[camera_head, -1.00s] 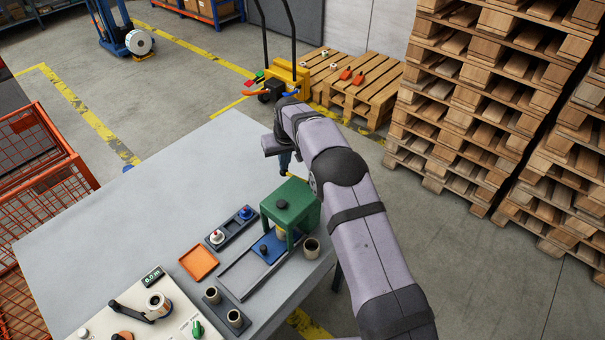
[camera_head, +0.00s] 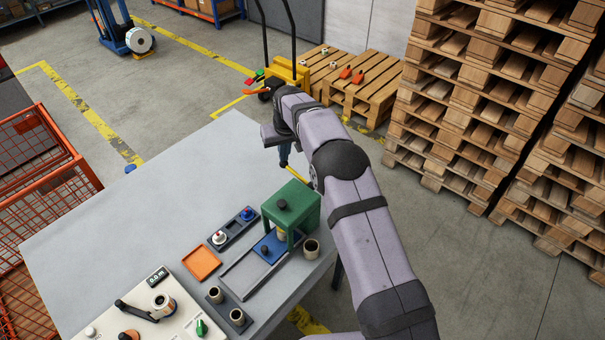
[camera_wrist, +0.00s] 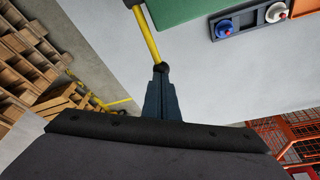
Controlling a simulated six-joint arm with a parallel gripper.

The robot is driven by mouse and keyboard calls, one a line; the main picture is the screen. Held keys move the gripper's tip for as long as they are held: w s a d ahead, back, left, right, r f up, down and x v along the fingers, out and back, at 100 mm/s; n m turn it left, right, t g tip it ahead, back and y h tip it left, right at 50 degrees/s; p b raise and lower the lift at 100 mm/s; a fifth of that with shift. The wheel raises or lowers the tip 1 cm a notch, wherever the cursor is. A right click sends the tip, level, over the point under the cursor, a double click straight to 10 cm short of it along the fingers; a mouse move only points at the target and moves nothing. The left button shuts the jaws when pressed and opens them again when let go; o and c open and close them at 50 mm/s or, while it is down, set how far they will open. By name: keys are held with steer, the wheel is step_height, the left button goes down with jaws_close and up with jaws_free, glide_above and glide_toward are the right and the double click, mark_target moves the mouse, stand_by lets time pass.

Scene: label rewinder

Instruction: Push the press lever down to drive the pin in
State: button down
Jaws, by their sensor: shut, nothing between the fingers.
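The green press (camera_head: 291,207) stands near the far right edge of the table, with a black knob on top. Its yellow lever (camera_head: 294,174) sticks out from the back; in the wrist view the lever (camera_wrist: 147,35) ends in a black ball knob (camera_wrist: 161,68). My gripper (camera_head: 284,164) is shut and empty, pointing down at the lever's end. In the wrist view my gripper's fingertips (camera_wrist: 160,76) are right at the ball knob; I cannot tell whether they touch it. A blue slide block (camera_head: 268,248) sits at the press's front with a tan cylinder under the press. The pin cannot be made out.
Stacked pallets (camera_head: 480,100) stand right. The table's left part is clear.

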steer(key=shift+r, duration=0.15)
steer(key=shift+r+p, duration=2.05)
steer(key=shift+r, duration=0.9)
steer(key=s+d+m+g+b, duration=0.1)
steer(key=s+d+b, duration=0.2)
steer(key=s+d, duration=0.35)
steer(key=s+d+b, duration=0.3)
steer(key=s, duration=0.7)
steer(key=s+d+f+m+g+b, duration=0.1)
steer(key=s+d+f+b, duration=0.1)
steer(key=s, duration=1)
steer(key=s+d+f+m+g+b, duration=0.1)
steer(key=s+d+f, duration=0.3)
steer(key=s, duration=0.8)
steer(key=shift+s+f+h+b, duration=0.25)
steer(key=shift+f+h+b, duration=0.15)
steer(key=shift+f, duration=0.4)
